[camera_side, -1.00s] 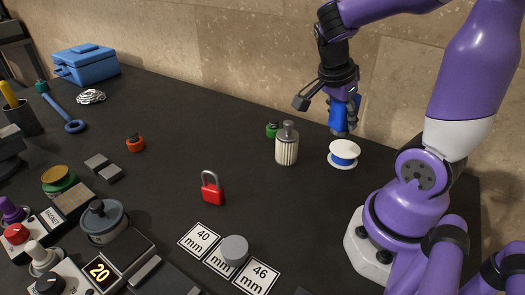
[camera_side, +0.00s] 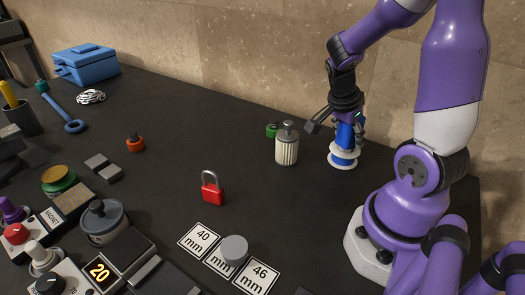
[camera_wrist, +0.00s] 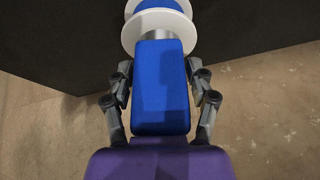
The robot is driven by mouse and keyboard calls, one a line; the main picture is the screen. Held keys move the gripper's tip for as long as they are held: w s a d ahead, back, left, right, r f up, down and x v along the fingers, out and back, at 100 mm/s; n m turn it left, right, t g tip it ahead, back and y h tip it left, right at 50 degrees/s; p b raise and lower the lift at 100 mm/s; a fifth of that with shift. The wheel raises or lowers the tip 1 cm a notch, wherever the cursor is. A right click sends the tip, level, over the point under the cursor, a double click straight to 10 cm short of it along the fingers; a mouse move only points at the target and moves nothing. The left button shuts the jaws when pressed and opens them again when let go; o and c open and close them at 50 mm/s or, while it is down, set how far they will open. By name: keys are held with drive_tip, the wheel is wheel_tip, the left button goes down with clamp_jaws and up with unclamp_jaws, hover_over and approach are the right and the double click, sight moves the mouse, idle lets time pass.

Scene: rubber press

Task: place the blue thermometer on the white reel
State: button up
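The blue thermometer (camera_side: 345,135) stands about upright, with its lower end at the top of the white reel (camera_side: 341,165). The reel has white flanges and a blue winding. In the wrist view the blue body (camera_wrist: 161,85) fills the middle, with a grey end (camera_wrist: 157,34) against the reel's flange (camera_wrist: 130,37). My gripper (camera_side: 346,128) is directly above the reel. Its fingers (camera_wrist: 158,72) lie close along both sides of the thermometer and look shut on it. Whether the thermometer's full weight rests on the reel cannot be told.
A ribbed grey canister (camera_side: 287,150) and a green item (camera_side: 272,130) stand left of the reel. A red padlock (camera_side: 212,190) and size cards (camera_side: 200,239) lie nearer. The stone wall (camera_side: 250,60) rises behind. Bare dark table (camera_side: 300,195) lies in front of the reel.

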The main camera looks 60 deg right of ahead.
idle(0.3)
drive_tip(key=v, duration=1.1)
drive_tip(key=w+a+r+n+t+y, duration=0.1)
drive_tip(key=a+n+t+y, duration=0.1)
drive_tip(key=a+n, duration=0.6)
drive_tip(key=w+a+r+n+t+y, duration=0.1)
drive_tip(key=a+n+t, duration=0.4)
drive_tip(key=n, duration=0.9)
drive_tip(key=w+a+y, duration=0.1)
drive_tip(key=a, duration=0.2)
drive_tip(key=shift+n, duration=0.3)
